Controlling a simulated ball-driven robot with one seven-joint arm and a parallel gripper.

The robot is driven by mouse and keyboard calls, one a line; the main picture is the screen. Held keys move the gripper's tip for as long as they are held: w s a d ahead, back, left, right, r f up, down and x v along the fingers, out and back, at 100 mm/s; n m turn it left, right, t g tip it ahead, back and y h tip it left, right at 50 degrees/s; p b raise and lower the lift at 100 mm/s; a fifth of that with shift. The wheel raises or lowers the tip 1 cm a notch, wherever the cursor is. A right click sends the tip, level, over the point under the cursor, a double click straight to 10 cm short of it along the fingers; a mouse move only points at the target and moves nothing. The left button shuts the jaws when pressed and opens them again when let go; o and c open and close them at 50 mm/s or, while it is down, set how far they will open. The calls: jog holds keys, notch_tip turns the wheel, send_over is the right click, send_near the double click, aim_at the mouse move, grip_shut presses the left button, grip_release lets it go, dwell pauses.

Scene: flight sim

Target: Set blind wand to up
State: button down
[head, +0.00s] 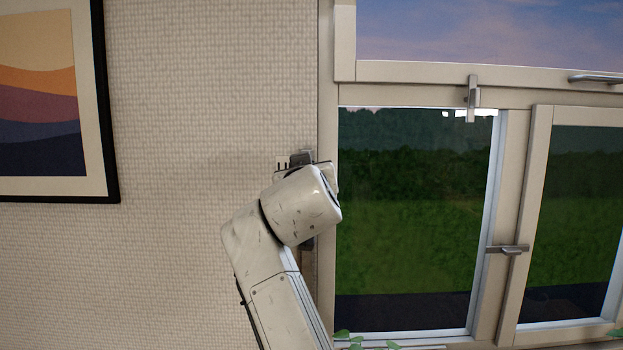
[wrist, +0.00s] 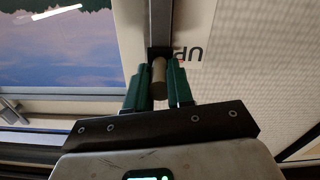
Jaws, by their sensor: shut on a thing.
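The blind wand shows in the wrist view as a short tan cylindrical knob (wrist: 159,80) in a dark mount on a grey vertical rail (wrist: 160,25). My gripper (wrist: 161,68) has its green fingers on both sides of the knob and is shut on it. In the head view my arm hides the knob and most of the gripper; a grey piece of the wand's fitting (head: 303,158) shows just above my wrist.
The window frame (head: 326,60) stands directly right of my wrist, with metal handles (head: 472,98) on its sashes. A framed picture (head: 112,120) hangs on the textured wall at left. Green leaves (head: 365,343) show at the bottom.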

jog(key=shift+s+r, duration=0.1)
jog(key=shift+r, duration=0.3)
jog(key=c, duration=1.4)
grip_release()
jog(key=o, duration=0.4)
jog(key=shift+f, duration=0.2)
jog(key=shift+s+f+b, duration=0.1)
jog(key=shift+s+b, duration=0.2)
jog(key=shift+s, duration=0.2)
jog(key=s+b, duration=0.3)
jog(key=s, duration=0.6)
jog(key=shift+s, duration=0.3)
